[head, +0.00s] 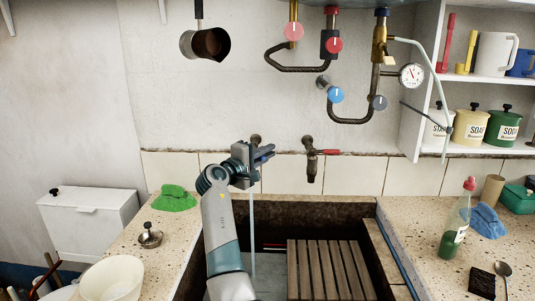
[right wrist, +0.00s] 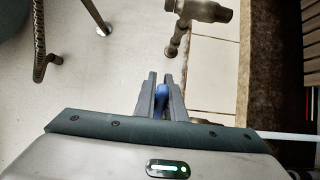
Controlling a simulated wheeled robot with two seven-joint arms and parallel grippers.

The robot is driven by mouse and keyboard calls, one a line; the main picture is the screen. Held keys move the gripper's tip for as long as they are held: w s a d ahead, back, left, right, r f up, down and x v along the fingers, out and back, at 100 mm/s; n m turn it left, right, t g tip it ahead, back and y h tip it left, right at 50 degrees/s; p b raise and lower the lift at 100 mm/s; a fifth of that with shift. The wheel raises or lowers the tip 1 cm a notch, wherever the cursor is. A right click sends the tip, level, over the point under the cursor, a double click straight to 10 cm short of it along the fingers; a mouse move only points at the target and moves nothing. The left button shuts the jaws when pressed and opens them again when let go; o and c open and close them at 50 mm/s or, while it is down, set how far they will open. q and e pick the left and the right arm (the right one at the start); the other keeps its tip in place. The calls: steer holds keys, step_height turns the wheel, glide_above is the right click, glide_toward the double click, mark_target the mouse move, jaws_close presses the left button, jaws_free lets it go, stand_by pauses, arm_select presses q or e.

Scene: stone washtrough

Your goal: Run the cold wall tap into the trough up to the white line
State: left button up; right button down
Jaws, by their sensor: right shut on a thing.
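My right gripper (head: 262,153) is at the left wall tap (head: 256,139), whose body is mostly hidden behind it. In the right wrist view its fingers (right wrist: 160,98) are shut on the tap's blue handle (right wrist: 161,92). A thin stream of water (head: 253,225) falls from below the gripper into the dark stone trough (head: 340,213). Pale water (head: 268,265) lies in the trough's left part. A red line and a pale line (head: 273,246) show on the trough's back wall, above the water. My left gripper is not in view.
A second wall tap with a red handle (head: 329,152) is just to the right. A slatted wooden rack (head: 325,268) stands in the trough's right part. A green cloth (head: 174,198) and a metal plug (head: 149,236) lie on the left counter. A bottle (head: 455,225) stands on the right counter.

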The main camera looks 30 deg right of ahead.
steer(key=shift+a+r, duration=0.1)
steer(key=c, duration=1.9)
jaws_free()
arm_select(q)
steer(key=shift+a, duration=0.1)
arm_select(e)
steer(key=shift+o, duration=0.4)
steer(key=shift+a, duration=0.1)
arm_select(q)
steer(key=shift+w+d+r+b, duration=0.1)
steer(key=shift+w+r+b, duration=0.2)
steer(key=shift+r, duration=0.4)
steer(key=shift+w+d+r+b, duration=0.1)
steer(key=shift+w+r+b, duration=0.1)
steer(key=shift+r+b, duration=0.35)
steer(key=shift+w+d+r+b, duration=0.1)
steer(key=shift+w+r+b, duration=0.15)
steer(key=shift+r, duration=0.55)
arm_select(e)
steer(key=v, duration=1.2)
